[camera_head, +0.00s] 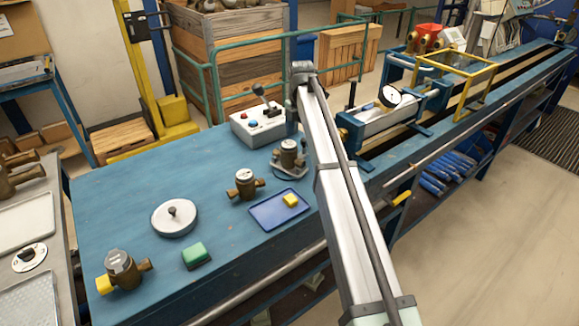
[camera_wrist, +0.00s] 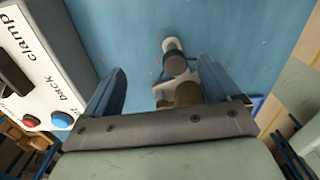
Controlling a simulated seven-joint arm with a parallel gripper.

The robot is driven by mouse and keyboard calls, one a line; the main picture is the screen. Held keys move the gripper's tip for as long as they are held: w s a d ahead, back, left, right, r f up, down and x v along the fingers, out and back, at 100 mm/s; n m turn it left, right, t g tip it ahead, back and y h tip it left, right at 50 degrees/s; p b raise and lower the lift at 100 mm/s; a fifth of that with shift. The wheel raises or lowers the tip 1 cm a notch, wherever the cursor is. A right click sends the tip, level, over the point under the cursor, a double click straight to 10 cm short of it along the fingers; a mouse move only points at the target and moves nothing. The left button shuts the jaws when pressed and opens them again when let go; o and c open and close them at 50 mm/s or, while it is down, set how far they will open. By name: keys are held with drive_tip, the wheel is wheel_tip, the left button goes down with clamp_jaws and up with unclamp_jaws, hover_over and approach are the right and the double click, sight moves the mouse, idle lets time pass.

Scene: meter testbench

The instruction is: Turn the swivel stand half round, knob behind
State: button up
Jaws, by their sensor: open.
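The swivel stand (camera_head: 291,171) is a small grey base on the blue bench, just left of my arm in the head view. A brown, dark-topped body (camera_head: 289,150) stands on it. In the wrist view the stand's pale plate (camera_wrist: 161,94) carries a dark-capped knob (camera_wrist: 175,62) and the brown body (camera_wrist: 188,94). The knob shows above the brown body in that picture. My gripper (camera_wrist: 162,66) is open and empty above the stand, its blue fingers on either side of it. I see no contact. My gripper partly hides the stand's lower part in the wrist view.
A white control box (camera_head: 257,124) stands close behind the stand. A blue tray (camera_head: 270,213) with a yellow block and a brass meter (camera_head: 244,185) are in front and left. A round lidded disc (camera_head: 174,218) and green block (camera_head: 196,255) lie further left.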

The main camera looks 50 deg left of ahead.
wheel_tip(320, 180, up, 6)
drive_tip(key=shift+f, duration=0.25)
idle(0.7)
